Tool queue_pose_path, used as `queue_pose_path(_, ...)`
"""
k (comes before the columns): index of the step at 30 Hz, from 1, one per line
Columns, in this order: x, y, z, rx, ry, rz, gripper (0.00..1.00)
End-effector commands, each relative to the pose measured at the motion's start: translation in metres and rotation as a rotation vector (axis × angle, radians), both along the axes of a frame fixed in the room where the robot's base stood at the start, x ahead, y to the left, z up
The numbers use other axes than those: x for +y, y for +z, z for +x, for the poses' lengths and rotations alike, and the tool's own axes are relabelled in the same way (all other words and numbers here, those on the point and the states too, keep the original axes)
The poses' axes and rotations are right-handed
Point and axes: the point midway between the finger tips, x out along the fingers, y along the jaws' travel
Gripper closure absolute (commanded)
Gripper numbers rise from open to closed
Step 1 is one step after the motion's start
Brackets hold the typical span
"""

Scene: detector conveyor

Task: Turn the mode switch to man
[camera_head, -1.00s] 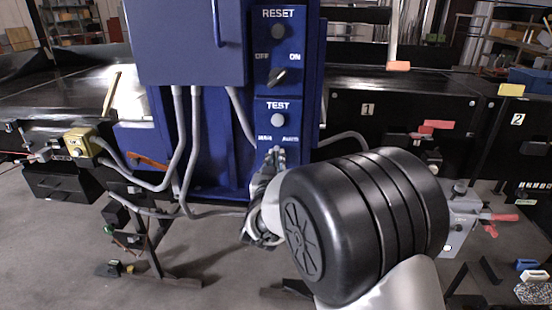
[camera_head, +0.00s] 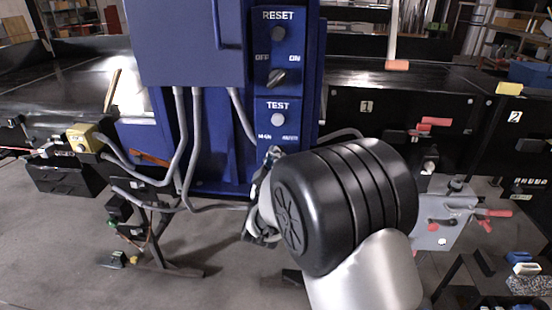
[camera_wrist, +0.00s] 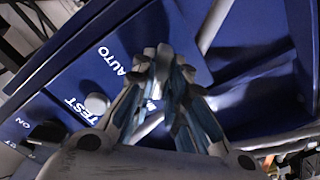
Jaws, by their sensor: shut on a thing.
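The blue control panel (camera_head: 301,119) hangs on the blue cabinet, with MAN and AUTO labels at its lower end below the TEST button (camera_head: 277,119). My gripper (camera_head: 273,154) is at the panel's lower edge, just under those labels. In the wrist view my gripper (camera_wrist: 163,62) has its fingers close together beside the AUTO label (camera_wrist: 115,61), shut on the mode switch.
Above are a RESET button (camera_head: 278,33) and an OFF/ON knob (camera_head: 277,77). Grey conduits (camera_head: 180,150) run down left of the panel. A yellow button box (camera_head: 85,139) stands at the left. A black conveyor side (camera_head: 400,115) lies right of the cabinet.

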Motion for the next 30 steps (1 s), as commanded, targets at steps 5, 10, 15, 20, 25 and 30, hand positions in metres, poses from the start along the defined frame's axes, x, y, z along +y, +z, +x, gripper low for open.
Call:
queue_pose_path(5,-0.0002,-0.0002,0.0000,0.001,0.000,-0.023,1.00)
queue_pose_path(10,-0.0002,-0.0004,0.0000,0.001,0.000,-0.028,1.00)
queue_pose_path(15,-0.0001,-0.0004,0.0000,0.001,0.000,-0.028,1.00)
queue_pose_path(20,-0.0001,-0.0004,0.0000,0.001,0.000,-0.027,0.79)
queue_pose_path(25,-0.0001,-0.0003,0.0000,0.001,0.000,-0.026,0.68)
queue_pose_path(30,0.0000,-0.0001,0.0000,0.001,0.000,-0.026,0.67)
